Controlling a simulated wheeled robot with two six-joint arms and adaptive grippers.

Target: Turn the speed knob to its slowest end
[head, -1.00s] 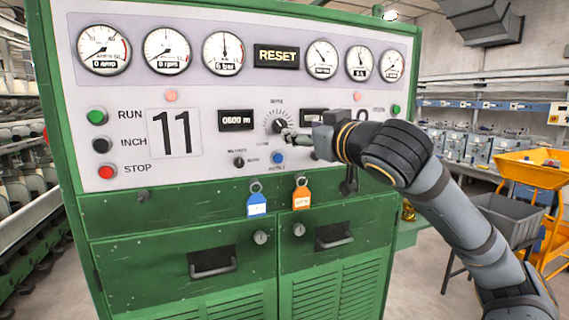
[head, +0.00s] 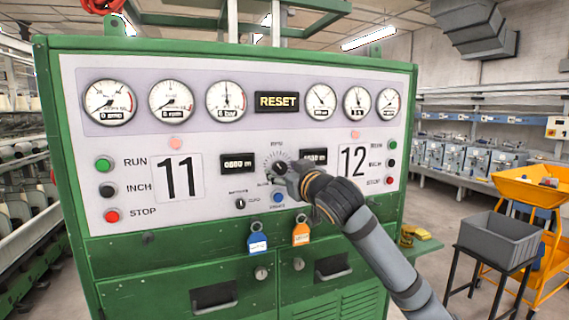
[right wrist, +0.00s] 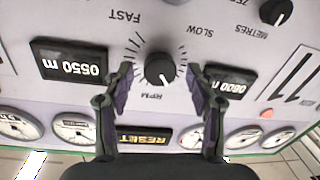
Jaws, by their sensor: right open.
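The speed knob (head: 279,168) is a black round dial with a ring of tick marks on the white panel. In the right wrist view, which is upside down, the knob (right wrist: 159,70) has RPM below it, FAST at upper left and SLOW at upper right. A short white mark on it seems to face the RPM side. My right gripper (right wrist: 159,69) is open, with one finger on each side of the knob and a gap at both. In the head view the right gripper (head: 289,172) partly hides the knob. My left gripper is not in view.
A smaller METRES knob (head: 240,203) and a blue button (head: 278,197) sit below the speed knob. Blue (head: 258,240) and orange (head: 301,233) tags hang beneath. Digital displays (head: 238,163) flank the knob. A grey bin (head: 500,238) stands at right.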

